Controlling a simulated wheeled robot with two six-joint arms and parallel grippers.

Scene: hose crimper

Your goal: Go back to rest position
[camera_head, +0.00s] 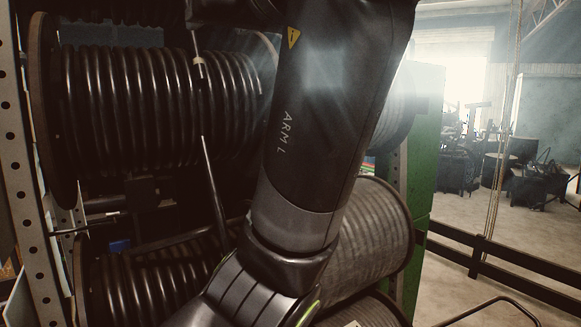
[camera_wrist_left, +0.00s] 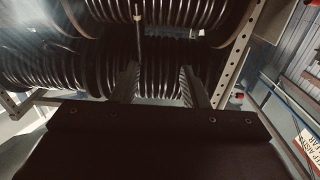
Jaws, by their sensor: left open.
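My left arm (camera_head: 325,110), marked "ARM L", rises across the middle of the head view and hides part of the hose reels behind it. In the left wrist view my left gripper (camera_wrist_left: 158,85) is open, its two dark fingers apart. I see nothing held between the fingers. Black hose coils lie beyond them. My right gripper is in neither view.
A rack with a perforated post (camera_head: 30,190) holds a large reel of black hose (camera_head: 150,105), with a lower reel (camera_head: 150,285) and a grey reel (camera_head: 375,240). A thin upright piece (camera_head: 212,170) hangs before the coils. A green panel (camera_head: 425,150) and dark railing (camera_head: 510,265) stand right.

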